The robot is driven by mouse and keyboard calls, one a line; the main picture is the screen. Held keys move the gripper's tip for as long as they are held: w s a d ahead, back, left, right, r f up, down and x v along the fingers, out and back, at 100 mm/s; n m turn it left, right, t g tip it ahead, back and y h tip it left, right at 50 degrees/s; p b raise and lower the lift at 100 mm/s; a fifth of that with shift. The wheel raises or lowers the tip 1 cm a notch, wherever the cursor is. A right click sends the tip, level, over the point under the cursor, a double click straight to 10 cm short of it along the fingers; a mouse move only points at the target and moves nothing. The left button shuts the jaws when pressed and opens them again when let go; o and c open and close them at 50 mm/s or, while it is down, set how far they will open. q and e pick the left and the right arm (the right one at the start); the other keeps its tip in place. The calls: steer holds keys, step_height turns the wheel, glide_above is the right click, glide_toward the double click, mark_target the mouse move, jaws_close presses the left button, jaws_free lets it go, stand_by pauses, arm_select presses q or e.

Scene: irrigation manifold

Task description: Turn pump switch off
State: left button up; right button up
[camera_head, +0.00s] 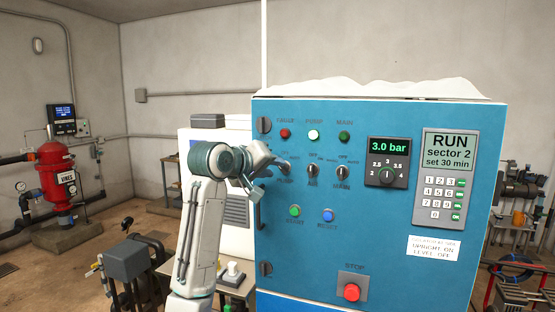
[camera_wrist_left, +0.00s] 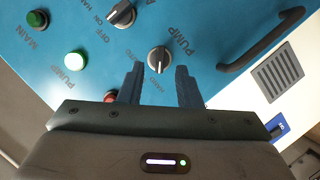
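The blue control panel (camera_head: 385,240) fills the right of the head view. A dark selector knob labelled PUMP (camera_wrist_left: 159,60) sits below the red lamp, leftmost of three knobs; in the head view my gripper partly covers it. Its pale pointer mark faces the bottom of the left wrist view, towards small lettering. My left gripper (camera_head: 276,164) is at this knob. In the left wrist view its fingers (camera_wrist_left: 158,78) are apart, with the knob between and just beyond the tips; contact cannot be told. The green PUMP lamp (camera_head: 313,135) is lit. My right gripper is out of view.
A second knob (camera_head: 313,170) and the MAIN knob (camera_head: 342,172) are close to the right. Start (camera_head: 295,211) and reset (camera_head: 328,215) buttons and a red stop button (camera_head: 352,292) are below. A dark door handle (camera_wrist_left: 262,42) is close to my left gripper.

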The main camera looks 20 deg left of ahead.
mark_target(282, 168)
arm_select(q)
steer(key=shift+p+x, duration=0.4)
steer(key=shift+x, duration=0.65)
steer(key=shift+w+d+f, duration=0.15)
steer(key=shift+w+d, duration=0.05)
steer(key=shift+w, duration=0.3)
steer(key=shift+c, duration=0.2)
steer(key=shift+s, duration=0.1)
jaws_close()
steer(key=m+y, duration=0.2)
steer(key=m, duration=0.1)
steer(key=shift+d, duration=0.15)
steer(key=shift+d+m+y, duration=0.15)
steer(key=shift+m+y, duration=0.95)
steer(key=shift+m, duration=0.4)
